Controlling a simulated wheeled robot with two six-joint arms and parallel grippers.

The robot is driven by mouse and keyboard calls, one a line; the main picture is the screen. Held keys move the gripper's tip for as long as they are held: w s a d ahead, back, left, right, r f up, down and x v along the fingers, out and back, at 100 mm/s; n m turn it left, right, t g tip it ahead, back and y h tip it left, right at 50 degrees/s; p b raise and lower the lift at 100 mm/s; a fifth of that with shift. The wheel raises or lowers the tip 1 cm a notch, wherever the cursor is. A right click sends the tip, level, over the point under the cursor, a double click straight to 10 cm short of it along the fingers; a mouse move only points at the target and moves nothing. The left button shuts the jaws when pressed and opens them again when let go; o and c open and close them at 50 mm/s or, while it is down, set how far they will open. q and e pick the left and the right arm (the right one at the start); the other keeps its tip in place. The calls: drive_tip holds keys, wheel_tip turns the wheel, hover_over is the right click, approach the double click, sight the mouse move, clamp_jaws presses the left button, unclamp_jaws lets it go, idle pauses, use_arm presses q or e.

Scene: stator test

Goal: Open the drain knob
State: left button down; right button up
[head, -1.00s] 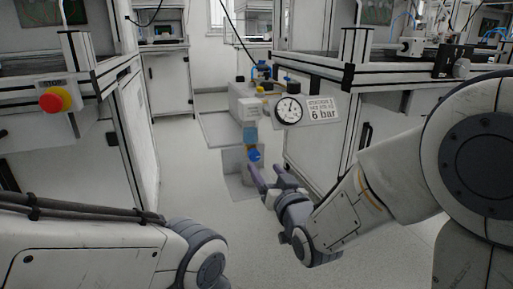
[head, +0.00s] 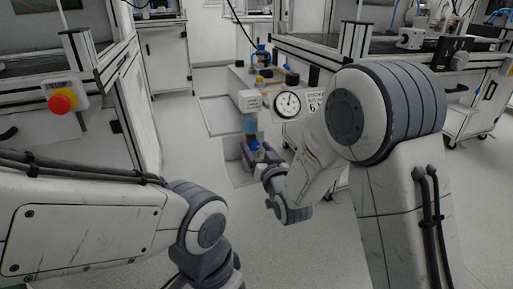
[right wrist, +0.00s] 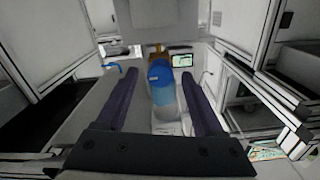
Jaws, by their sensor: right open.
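The drain knob (head: 254,145) is a small dark blue piece at the bottom of a lighter blue filter bowl (head: 250,125) in the head view. In the right wrist view the dark blue piece (right wrist: 160,71) and the pale blue bowl (right wrist: 165,98) appear between the fingers. My right gripper (head: 257,151) is open, with its fingers around the knob's place. In the right wrist view its two dark fingers (right wrist: 159,77) stand apart, with gaps on both sides of the blue piece, so no grip shows. My left gripper is out of view.
A round pressure gauge (head: 287,104) and a label plate (head: 313,103) stand just right of the bowl, close to my right arm. A red emergency button (head: 63,101) is on the left cabinet. Floor (head: 190,150) is clear between the benches.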

drive_tip(key=shift+c, duration=0.3)
clamp_jaws()
drive_tip(key=shift+n, duration=0.3)
drive_tip(key=n, duration=0.3)
drive_tip(key=shift+n+b, duration=0.3)
drive_tip(key=shift+n, duration=0.1)
drive_tip(key=n, duration=0.4)
drive_tip(key=shift+a+n, duration=0.1)
drive_tip(key=shift+n, duration=0.2)
drive_tip(key=n, duration=0.4)
drive_tip(key=shift+s+b, duration=0.1)
drive_tip(key=shift+b, duration=0.3)
drive_tip(key=n, duration=0.4)
drive_tip(key=shift+f+n, duration=0.1)
drive_tip(key=shift+n, duration=0.2)
